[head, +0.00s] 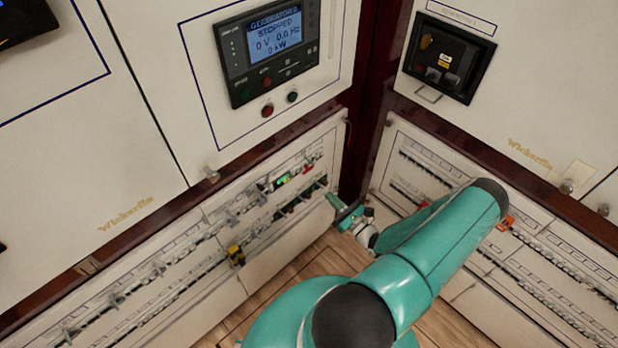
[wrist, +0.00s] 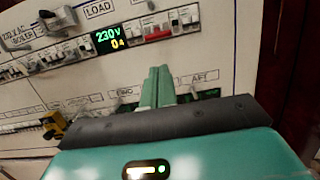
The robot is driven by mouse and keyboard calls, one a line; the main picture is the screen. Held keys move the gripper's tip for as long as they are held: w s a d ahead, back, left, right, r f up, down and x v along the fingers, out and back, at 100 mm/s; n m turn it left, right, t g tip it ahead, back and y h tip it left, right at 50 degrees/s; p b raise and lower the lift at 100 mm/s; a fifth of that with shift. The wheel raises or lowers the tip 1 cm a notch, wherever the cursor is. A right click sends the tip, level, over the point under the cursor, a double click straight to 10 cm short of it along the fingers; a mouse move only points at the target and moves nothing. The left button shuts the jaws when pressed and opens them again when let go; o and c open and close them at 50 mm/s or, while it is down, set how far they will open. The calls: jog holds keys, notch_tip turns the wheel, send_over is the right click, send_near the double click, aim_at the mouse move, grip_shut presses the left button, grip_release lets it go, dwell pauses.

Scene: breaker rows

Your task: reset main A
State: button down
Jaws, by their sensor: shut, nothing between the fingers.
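My gripper (wrist: 157,88) is shut and empty, its green fingers pointing at the breaker panel in the wrist view. In the head view my gripper (head: 340,206) is at the right end of the left lower breaker panel (head: 262,262). No label reading main A is legible, so I cannot tell which breaker it is. In the wrist view a red switch (wrist: 158,36) sits in the upper row, right of a lit meter (wrist: 110,40) reading 230 V. White breakers (wrist: 184,20) stand right of it. My fingers and wrist hide part of the lower row.
A yellow device (wrist: 53,125) sits on the lower row at left; it also shows in the head view (head: 236,255). Above that panel a controller screen (head: 275,36) reads STOPPED. Another breaker panel (head: 415,165) meets this one at the corner. Wooden floor (head: 318,262) lies between.

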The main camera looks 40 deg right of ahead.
aim_at(304, 170)
jog(key=shift+w, duration=0.1)
jog(key=x, duration=1)
